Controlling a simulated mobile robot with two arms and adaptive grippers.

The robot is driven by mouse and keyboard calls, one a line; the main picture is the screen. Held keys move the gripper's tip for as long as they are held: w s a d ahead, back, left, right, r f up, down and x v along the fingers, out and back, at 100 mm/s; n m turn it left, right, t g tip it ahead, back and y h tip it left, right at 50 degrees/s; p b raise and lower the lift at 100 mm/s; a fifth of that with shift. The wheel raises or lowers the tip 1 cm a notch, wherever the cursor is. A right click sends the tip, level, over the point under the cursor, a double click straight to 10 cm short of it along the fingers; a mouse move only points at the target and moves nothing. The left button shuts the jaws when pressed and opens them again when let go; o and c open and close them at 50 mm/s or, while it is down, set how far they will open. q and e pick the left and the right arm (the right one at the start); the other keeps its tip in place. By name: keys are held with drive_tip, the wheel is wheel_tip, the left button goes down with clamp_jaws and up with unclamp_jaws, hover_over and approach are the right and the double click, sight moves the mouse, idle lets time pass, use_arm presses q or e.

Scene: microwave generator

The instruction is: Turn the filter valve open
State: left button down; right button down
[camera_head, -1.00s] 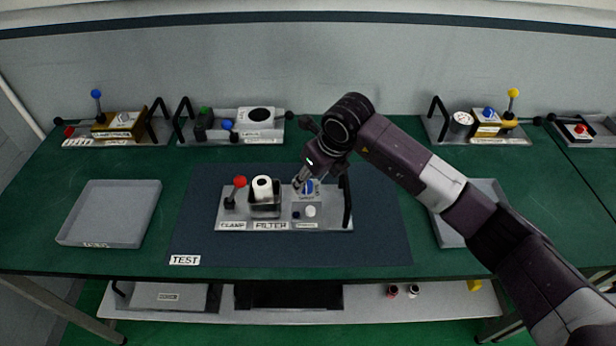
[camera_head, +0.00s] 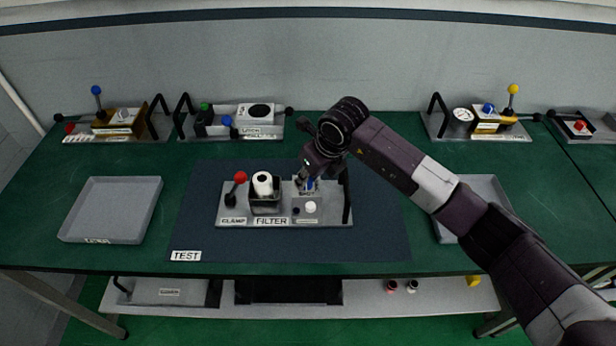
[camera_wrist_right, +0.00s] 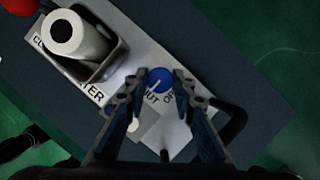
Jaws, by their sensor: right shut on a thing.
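The filter valve is a small round blue knob (camera_wrist_right: 160,79) on a light plate of the test fixture (camera_head: 284,221). A pale line on the knob runs toward the lower left in the right wrist view, near partly hidden lettering ending in "UT"; an "O" shows to its right. My right gripper (camera_head: 306,184) is over the knob, with a fingertip on either side of it in the right wrist view (camera_wrist_right: 158,88), shut on it. The fingers hide part of the plate. The white filter roll (camera_head: 263,184) stands in its holder to the left. My left gripper is not in view.
A red-knobbed clamp lever (camera_head: 238,179) stands left of the filter. A black handle (camera_head: 346,196) rises close to the right of my gripper. A grey tray (camera_head: 112,209) lies at the left. The dark mat (camera_head: 330,248) is clear in front.

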drive_tip(key=shift+w+f+n+b, duration=0.15)
drive_tip(key=shift+n+b, duration=0.25)
drive_tip(key=shift+b, duration=0.4)
drive_tip(key=n+g+y+b, duration=0.1)
drive_tip(key=n+b, duration=0.2)
drive_tip(key=b, duration=0.2)
drive_tip(key=n+g+b, duration=0.1)
drive_tip(key=n+b, duration=0.3)
drive_tip(key=b, duration=0.1)
drive_tip(key=shift+w+d+g+y, duration=0.1)
drive_tip(key=shift+w+g+y, duration=0.05)
drive_tip(key=shift+g+y, duration=0.2)
drive_tip(key=shift+n+b, duration=0.4)
drive_tip(key=shift+n, duration=0.2)
drive_tip(key=shift+n+g+b, duration=0.55)
drive_tip(key=shift+n, duration=0.45)
drive_tip(key=n, duration=0.1)
drive_tip(key=n+g, duration=0.1)
drive_tip(key=shift+w+r+n+b, duration=0.1)
drive_tip(key=shift+r+n+b, duration=0.1)
drive_tip(key=shift+n+b, duration=0.15)
drive_tip(key=shift+n+g, duration=0.4)
drive_tip(key=shift+n, duration=0.65)
drive_tip(key=shift+w+n+g+p, duration=0.1)
drive_tip(key=shift+n+g+p, duration=0.2)
drive_tip(key=shift+n, duration=0.5)
drive_tip(key=shift+n+h, duration=0.4)
drive_tip(key=shift+h, duration=0.05)
